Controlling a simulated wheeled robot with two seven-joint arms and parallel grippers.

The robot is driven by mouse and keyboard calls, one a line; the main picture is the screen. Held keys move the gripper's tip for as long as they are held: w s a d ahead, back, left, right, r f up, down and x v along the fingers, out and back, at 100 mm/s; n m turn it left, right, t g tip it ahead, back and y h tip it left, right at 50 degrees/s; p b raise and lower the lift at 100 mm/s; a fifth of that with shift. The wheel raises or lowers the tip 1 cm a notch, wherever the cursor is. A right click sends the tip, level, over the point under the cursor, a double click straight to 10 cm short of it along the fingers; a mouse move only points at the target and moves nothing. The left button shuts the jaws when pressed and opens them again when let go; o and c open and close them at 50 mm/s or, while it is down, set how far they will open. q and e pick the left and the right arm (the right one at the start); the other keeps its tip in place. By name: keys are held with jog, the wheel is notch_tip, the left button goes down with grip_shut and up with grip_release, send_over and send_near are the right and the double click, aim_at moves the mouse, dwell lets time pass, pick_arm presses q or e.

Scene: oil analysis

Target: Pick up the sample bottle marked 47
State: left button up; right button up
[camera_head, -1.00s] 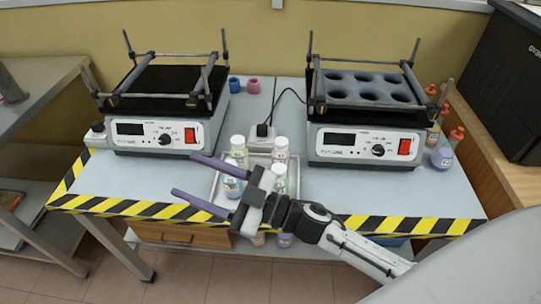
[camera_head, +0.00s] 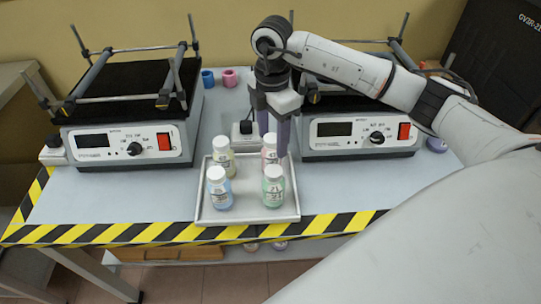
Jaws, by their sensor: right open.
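Several white-capped sample bottles stand upright in a white tray (camera_head: 240,219): a cream one (camera_head: 222,158) at the back left, a pink one (camera_head: 269,157) at the back right, a blue one (camera_head: 219,190) at the front left and a green one (camera_head: 273,189) at the front right. I cannot read for sure which label says 47. My left gripper is out of view.
Two shaker machines stand behind the tray, one at the left (camera_head: 128,147) and one at the right (camera_head: 350,131), partly hidden by my right arm. A blue cup (camera_head: 207,78) and a pink cup (camera_head: 229,78) stand at the back. The table (camera_head: 110,200) is clear left of the tray.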

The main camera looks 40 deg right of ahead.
aim_at(272, 159)
notch_tip(272, 159, down, 9)
jog(key=shift+w+r, duration=0.15)
jog(key=shift+r, duration=0.05)
jog(key=c, duration=1)
